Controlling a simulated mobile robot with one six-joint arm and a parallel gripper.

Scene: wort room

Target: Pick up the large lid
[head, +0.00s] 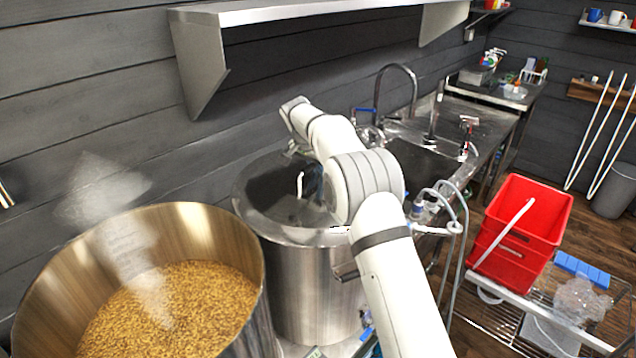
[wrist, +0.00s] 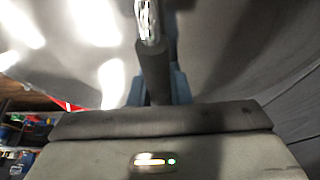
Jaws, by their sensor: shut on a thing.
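The large lid (head: 262,190) is a round, shiny steel disc on top of the steel pot (head: 305,285) in the middle of the head view. I cannot make out a gap between lid and pot. In the wrist view the lid's grey underlying surface (wrist: 235,50) fills most of the picture. My gripper (wrist: 157,88) is shut on the lid's dark handle (wrist: 154,62), with a blue-grey finger on each side of it. In the head view my arm hides part of the lid and most of the gripper.
An open steel pot (head: 205,225) full of grain steams at the left. A steel shelf (head: 320,12) hangs on the wall above. A sink (head: 425,160) with taps lies behind. A red crate (head: 520,235) stands on a wire rack at the right.

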